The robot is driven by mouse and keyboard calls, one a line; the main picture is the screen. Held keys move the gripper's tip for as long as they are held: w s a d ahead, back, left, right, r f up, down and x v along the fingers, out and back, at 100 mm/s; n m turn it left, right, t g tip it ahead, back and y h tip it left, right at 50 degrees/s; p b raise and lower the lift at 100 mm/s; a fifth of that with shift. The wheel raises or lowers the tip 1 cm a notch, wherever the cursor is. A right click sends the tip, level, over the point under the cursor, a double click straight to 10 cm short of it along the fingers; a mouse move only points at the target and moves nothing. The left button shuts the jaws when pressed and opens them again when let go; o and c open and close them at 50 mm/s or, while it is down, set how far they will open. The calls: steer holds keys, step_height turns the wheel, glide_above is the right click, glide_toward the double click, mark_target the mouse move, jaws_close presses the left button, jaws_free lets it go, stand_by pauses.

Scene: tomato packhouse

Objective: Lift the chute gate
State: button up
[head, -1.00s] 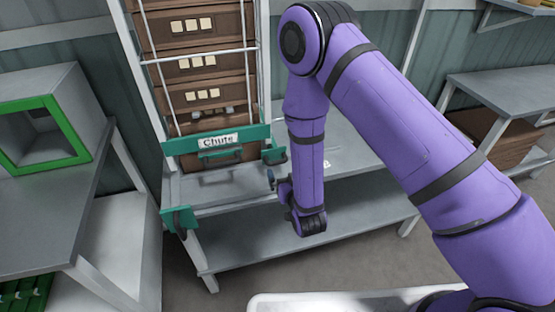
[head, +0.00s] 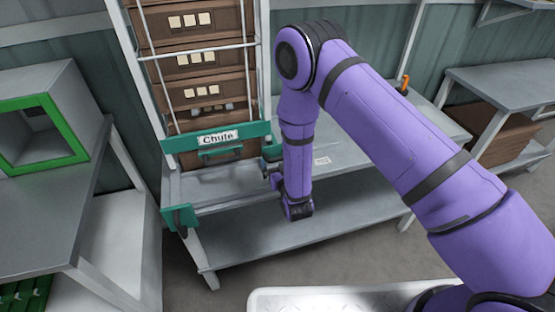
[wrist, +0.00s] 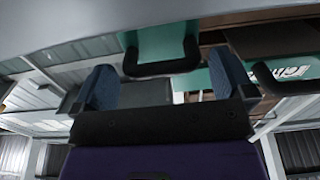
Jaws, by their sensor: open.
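The chute gate (head: 182,145) is a teal bar labelled "Chute" across the front of a tall rack of brown crates. A dark loop handle (head: 222,153) hangs below its label. In the wrist view, part of the gate's handle (wrist: 285,82) and upside-down lettering show at the right. My gripper (wrist: 163,88) is open and empty, with blue-padded fingers apart. A separate teal piece with a dark loop handle (wrist: 160,68) appears between and beyond the fingers. In the head view, my gripper (head: 273,170) is right of and below the gate, partly hidden; contact cannot be told.
Another teal bracket (head: 180,218) with a dark handle is at the bench's left front corner. The grey bench (head: 235,187) has a lower shelf. A green-framed box (head: 43,130) stands on a table at left. Stacked brown crates (head: 195,62) stand behind white rods.

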steer(key=shift+x, duration=0.8)
steer(key=shift+c, duration=0.5)
steer(key=c, duration=1)
steer(key=shift+o, duration=0.2)
step_height(320, 180, up, 11)
steer(key=shift+r, duration=0.1)
steer(key=o, duration=1.1)
steer(key=shift+c, duration=0.2)
steer(key=shift+s, duration=0.1)
